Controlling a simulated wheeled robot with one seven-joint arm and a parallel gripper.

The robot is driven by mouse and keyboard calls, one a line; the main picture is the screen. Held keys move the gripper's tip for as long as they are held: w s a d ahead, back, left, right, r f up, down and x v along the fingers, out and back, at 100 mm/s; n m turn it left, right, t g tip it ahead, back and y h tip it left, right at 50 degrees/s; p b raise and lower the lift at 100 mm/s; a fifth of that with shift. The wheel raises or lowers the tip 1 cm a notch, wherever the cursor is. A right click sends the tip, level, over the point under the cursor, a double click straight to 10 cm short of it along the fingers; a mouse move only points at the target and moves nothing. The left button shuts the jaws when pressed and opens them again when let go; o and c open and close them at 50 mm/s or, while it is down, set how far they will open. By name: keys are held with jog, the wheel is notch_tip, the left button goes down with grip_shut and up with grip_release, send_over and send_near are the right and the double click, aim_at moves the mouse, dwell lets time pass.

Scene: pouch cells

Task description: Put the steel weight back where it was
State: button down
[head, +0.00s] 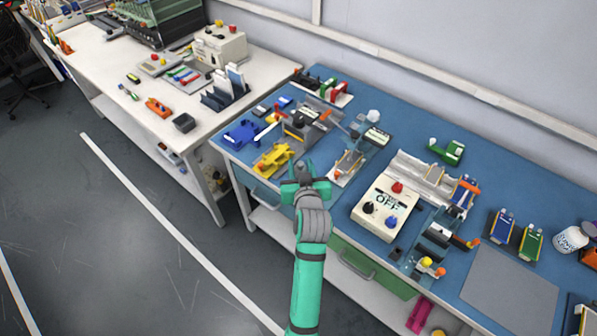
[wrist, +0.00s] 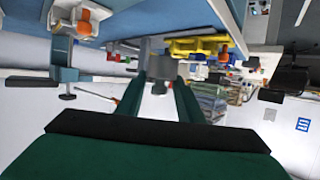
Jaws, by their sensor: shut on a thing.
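My gripper (head: 304,174) is at the end of the green arm in the head view, over the front edge of the blue bench (head: 480,188). It is shut on a small grey metal piece, which looks like the steel weight (wrist: 158,66), seen between the fingertips in the wrist view. In the head view the weight is mostly hidden by the gripper. A yellow holder (head: 273,159) lies just left of the gripper on the bench; it also shows in the wrist view (wrist: 196,47). I cannot tell which spot the weight came from.
A white control box (head: 386,207) with a red button stands to the right. A blue holder (head: 241,134) and small devices crowd the left end. A grey mat (head: 508,290) at the right is bare. A white bench (head: 106,65) stands to the left.

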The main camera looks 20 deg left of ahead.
aim_at(299, 171)
jog(key=w+f, duration=0.1)
jog(key=w+a+f, duration=0.1)
jog(key=f, duration=0.1)
jog(key=shift+w+a+f, duration=0.2)
jog(key=shift+w+f, duration=0.05)
jog(key=shift+w, duration=0.05)
jog(key=shift+w+a+f, duration=0.1)
jog(key=shift+w+f, duration=0.05)
jog(key=shift+f, duration=1.5)
jog(key=shift+f, duration=0.2)
jog(key=c, duration=1.2)
grip_release()
